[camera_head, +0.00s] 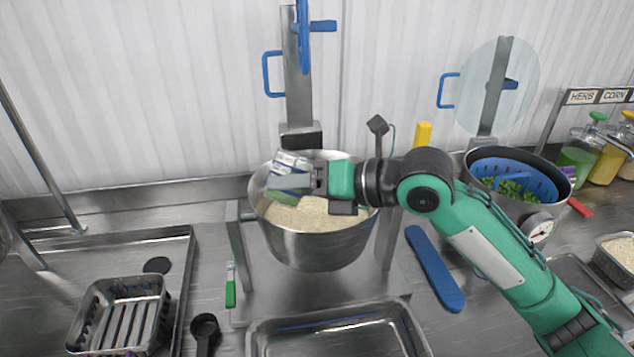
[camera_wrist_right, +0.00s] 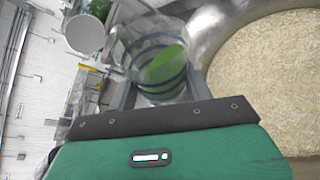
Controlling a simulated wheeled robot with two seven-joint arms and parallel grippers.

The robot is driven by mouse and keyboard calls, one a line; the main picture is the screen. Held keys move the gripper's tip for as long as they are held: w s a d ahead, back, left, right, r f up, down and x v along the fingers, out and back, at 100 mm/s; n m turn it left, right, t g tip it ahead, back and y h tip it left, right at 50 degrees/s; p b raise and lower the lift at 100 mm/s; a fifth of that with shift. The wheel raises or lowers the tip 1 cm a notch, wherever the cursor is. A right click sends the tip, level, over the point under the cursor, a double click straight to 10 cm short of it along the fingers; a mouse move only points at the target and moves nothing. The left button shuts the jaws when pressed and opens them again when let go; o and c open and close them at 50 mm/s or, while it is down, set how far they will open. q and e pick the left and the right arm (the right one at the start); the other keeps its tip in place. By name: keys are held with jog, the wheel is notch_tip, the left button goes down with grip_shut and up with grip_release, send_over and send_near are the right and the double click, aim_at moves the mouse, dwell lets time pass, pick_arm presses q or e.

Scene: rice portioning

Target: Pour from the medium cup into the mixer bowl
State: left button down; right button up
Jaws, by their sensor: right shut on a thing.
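The mixer bowl (camera_head: 315,248) is a steel bowl in a stand at the centre, with pale rice in it. In the right wrist view the rice in the bowl (camera_wrist_right: 275,80) fills the right side. My right gripper (camera_head: 300,181) is over the left part of the bowl and shut on the medium cup. The clear cup (camera_wrist_right: 158,62) has dark bands and something green in it or behind it. In the head view the cup (camera_head: 284,190) looks tilted above the rice; the gripper partly hides it. Whether anything flows from it cannot be told. My left gripper is not in view.
A pot with a blue basket of greens (camera_head: 512,172) stands right of the bowl. A steel tray (camera_head: 335,325) lies in front. A slotted steel basket (camera_head: 120,312) is at left.

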jog(key=shift+s+a, duration=0.1)
jog(key=shift+f, duration=0.1)
jog(key=shift+d+m+y, duration=0.25)
jog(key=shift+m+y, duration=0.05)
jog(key=shift+a+p, duration=0.15)
jog(key=shift+p, duration=0.15)
jog(key=shift+w+m+g+p, duration=0.2)
jog(key=shift+m+g+p, duration=0.1)
jog(key=shift+p, duration=0.1)
jog(key=shift+s+r, duration=0.15)
jog(key=shift+r, duration=0.05)
jog(key=shift+p, duration=0.35)
